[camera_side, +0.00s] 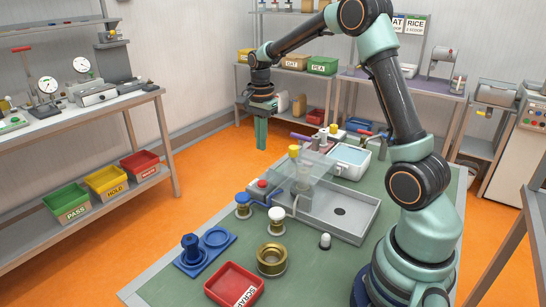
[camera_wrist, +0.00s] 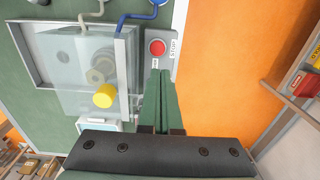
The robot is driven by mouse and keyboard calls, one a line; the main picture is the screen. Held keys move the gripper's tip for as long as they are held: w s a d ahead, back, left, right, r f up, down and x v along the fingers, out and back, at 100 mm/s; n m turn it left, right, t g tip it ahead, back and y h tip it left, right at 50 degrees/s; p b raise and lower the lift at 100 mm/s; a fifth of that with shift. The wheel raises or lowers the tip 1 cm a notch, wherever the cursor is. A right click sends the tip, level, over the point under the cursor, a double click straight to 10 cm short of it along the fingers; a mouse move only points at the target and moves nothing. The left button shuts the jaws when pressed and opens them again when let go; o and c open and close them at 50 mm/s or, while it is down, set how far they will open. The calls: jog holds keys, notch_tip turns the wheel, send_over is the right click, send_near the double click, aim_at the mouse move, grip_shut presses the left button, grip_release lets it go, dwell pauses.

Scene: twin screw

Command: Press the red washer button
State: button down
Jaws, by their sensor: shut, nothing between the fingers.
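The red button (camera_wrist: 157,47) sits on a narrow grey plate beside the grey tray in the wrist view. A STOP label is next to it; another small label is too small to read. The red button (camera_side: 262,183) also shows in the side view at the left edge of the tray. My gripper (camera_side: 261,148) points down, shut and empty, high up and behind the button in the side view. In the wrist view my gripper (camera_wrist: 161,72) has its green fingers together, their tips just below the button in the picture, with no contact visible.
A clear guard (camera_side: 303,170) with a yellow knob (camera_side: 294,151) stands over the grey tray (camera_side: 350,218). A blue-capped post (camera_side: 243,203), a white-capped post (camera_side: 277,217), a brass ring (camera_side: 271,260) and a red SCRAP bin (camera_side: 235,287) stand nearby on the green table.

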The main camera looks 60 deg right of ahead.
jog(key=shift+r, duration=1)
jog(key=s+a+r+n+t, duration=0.2)
jog(key=s+a+r+n, duration=0.1)
jog(key=s+a+n, duration=0.4)
jog(key=s+a+r+n+t, duration=0.3)
jog(key=s+a+n, duration=0.5)
jog(key=n, duration=0.3)
jog(key=shift+a+r, duration=0.3)
jog(key=shift+r, duration=0.4)
jog(key=shift+s, duration=0.1)
